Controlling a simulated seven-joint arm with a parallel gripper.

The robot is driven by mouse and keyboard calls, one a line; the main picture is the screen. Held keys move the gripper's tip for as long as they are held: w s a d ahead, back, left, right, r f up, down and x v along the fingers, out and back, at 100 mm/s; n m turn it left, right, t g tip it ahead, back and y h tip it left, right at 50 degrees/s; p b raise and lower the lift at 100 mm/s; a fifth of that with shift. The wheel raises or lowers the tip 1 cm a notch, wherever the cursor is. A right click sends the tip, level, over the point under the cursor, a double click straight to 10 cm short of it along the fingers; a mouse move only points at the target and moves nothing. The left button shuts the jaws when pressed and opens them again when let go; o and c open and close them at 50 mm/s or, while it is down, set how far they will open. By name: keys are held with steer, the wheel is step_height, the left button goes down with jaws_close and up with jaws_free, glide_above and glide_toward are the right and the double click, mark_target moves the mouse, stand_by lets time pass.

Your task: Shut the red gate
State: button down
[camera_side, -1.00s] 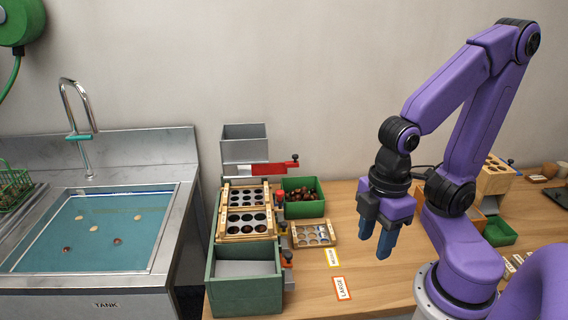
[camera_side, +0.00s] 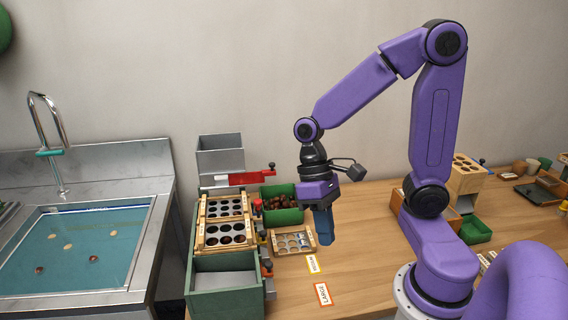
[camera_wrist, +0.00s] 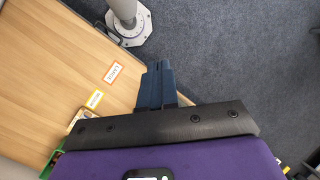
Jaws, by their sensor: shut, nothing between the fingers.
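The red gate (camera_side: 240,178) is a flat red slide under the grey metal hopper (camera_side: 219,157) at the back of the sorter. Its arm sticks out to the right and ends in a dark knob (camera_side: 271,167). My gripper (camera_side: 324,240) has blue fingers, shut and empty, pointing down. It hangs to the right of and nearer than the gate, apart from it, by the small wooden tray. In the wrist view my shut fingers (camera_wrist: 157,84) point over the table edge and floor; the gate is not in that view.
Below the hopper stand wooden sieve trays (camera_side: 225,222) over a green box (camera_side: 224,293). A green bin of chestnuts (camera_side: 284,214) stands right of them. A small holed tray (camera_side: 292,242) lies near my fingers. A LARGE label (camera_side: 323,294) lies on clear table. A water tank is at left.

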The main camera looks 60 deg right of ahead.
steer(key=w+d+f+m+t+y, duration=0.1)
steer(key=w+d+m+t+y, duration=0.4)
steer(key=w+d+m+y, duration=0.7)
steer(key=w+d+f+m+t+h, duration=0.1)
steer(key=w+d+m+t+h, duration=0.2)
steer(key=d+m+t, duration=0.55)
steer(key=w+d+f+m+t+h, duration=0.1)
steer(key=w+d+m+t+h, duration=0.15)
steer(key=d+m, duration=1.05)
steer(key=w+a+f+n, duration=0.1)
steer(key=w+a, duration=0.1)
steer(key=w, duration=0.3)
steer(key=w+a+f+n, duration=0.2)
steer(key=w+a, duration=0.1)
steer(key=w, duration=0.3)
steer(key=shift+w+a+t, duration=0.3)
steer(key=shift+t, duration=0.1)
steer(key=shift+n, duration=0.25)
